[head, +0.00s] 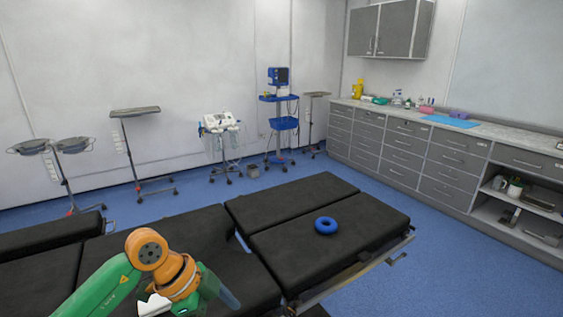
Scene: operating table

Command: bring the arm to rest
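My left arm comes in at the bottom left, with green links and orange joints, above the black operating table (318,243). The end of this arm, with my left gripper (222,290), is near the bottom edge, over the near part of the table. Its fingers are not clear enough to show whether they are open or shut. My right arm and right gripper are out of view. A blue ring-shaped cushion (326,225) lies flat on the right section of the table, well apart from my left gripper.
A metal side rail (372,262) runs along the table's right edge. Behind stand wheeled tray stands (135,112), a white machine (220,122) and a monitor cart (280,98). A grey drawer counter (440,155) lines the right wall. Blue floor between is clear.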

